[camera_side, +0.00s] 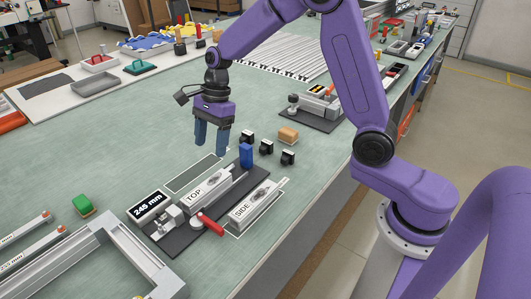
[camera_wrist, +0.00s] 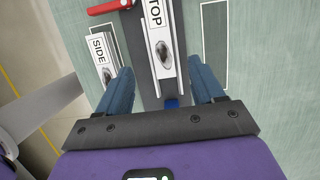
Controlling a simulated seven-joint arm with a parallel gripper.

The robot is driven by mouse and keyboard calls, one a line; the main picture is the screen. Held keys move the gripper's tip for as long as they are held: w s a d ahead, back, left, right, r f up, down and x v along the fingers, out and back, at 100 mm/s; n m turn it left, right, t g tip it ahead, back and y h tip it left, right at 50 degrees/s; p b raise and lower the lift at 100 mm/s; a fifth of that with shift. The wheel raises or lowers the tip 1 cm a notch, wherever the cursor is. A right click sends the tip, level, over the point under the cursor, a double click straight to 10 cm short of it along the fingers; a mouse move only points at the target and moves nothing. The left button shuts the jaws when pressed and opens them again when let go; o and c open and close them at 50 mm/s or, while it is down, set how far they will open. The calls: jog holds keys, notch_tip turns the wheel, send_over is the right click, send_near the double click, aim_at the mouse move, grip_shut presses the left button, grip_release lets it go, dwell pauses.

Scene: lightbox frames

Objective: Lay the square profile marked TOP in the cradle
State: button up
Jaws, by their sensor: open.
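The square profile marked TOP (camera_side: 207,190) is a pale grey bar with a dark oval mark. It lies lengthwise along the cradle, which has a dark base plate (camera_side: 186,241), a grey end block and a blue block at the far end. In the wrist view the TOP profile (camera_wrist: 163,55) runs up the middle, with the blue block (camera_wrist: 172,102) below its near end. My gripper (camera_side: 211,142) is open, empty and above the cradle; its fingers (camera_wrist: 160,78) show either side of the profile's line. How fully the profile is seated I cannot tell.
A profile marked SIDE (camera_side: 257,207) lies in a white outline beside the cradle. A second outline (camera_side: 195,173) on the other side is empty. A red handle (camera_side: 211,225) sits at the cradle's front. Small black blocks (camera_side: 266,147) stand behind; a grey frame (camera_side: 130,250) lies front left.

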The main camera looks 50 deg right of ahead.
jog(key=shift+s, duration=0.1)
jog(key=s+a+r+n+h, duration=0.1)
jog(key=s+r+n+h, duration=0.15)
jog(key=s+n, duration=1.3)
jog(key=s+d+n, duration=0.3)
jog(key=s+n, duration=0.4)
jog(key=s, duration=0.1)
jog(key=s+d+r+n, duration=0.1)
jog(key=s+d+n, duration=0.2)
jog(key=s+n, duration=0.5)
jog(key=shift+d, duration=0.25)
